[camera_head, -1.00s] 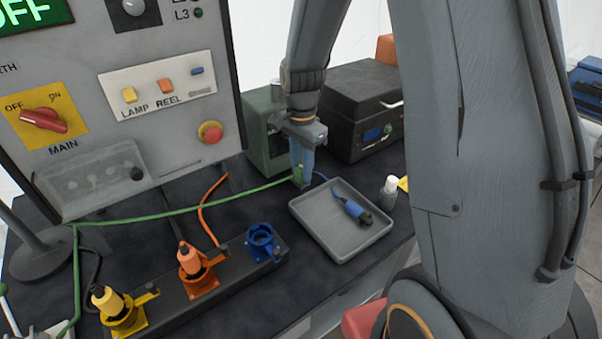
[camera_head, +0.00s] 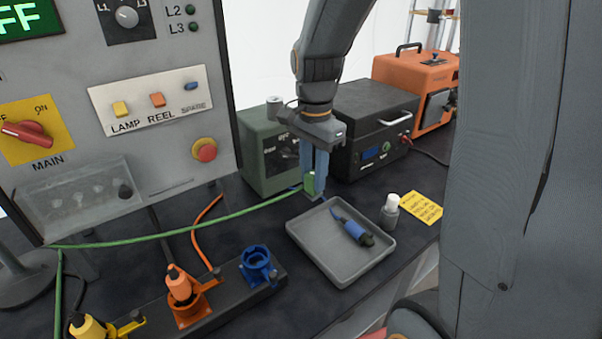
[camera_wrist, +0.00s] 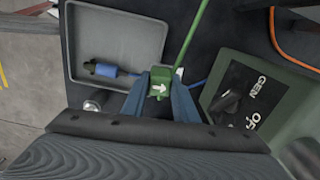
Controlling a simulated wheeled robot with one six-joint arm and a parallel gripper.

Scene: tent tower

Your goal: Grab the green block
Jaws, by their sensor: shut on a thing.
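The green block (camera_head: 309,183) is a small block with a green cord running from it to the left. In the wrist view the green block (camera_wrist: 160,84) shows a white arrow on its face. My gripper (camera_head: 314,178) is shut on the green block, one blue finger on each side of it. It also shows in the wrist view (camera_wrist: 161,92). The block is held just behind the back corner of the grey tray; whether it touches the table is hard to tell.
The grey tray (camera_head: 324,268) holds a blue plug (camera_head: 352,231). A green box (camera_head: 262,168) and a black case (camera_head: 362,120) stand behind. A blue socket (camera_head: 257,265), orange plug (camera_head: 180,284) and yellow plug (camera_head: 88,327) are at the front left. A white-capped bottle (camera_head: 390,210) stands right of the tray.

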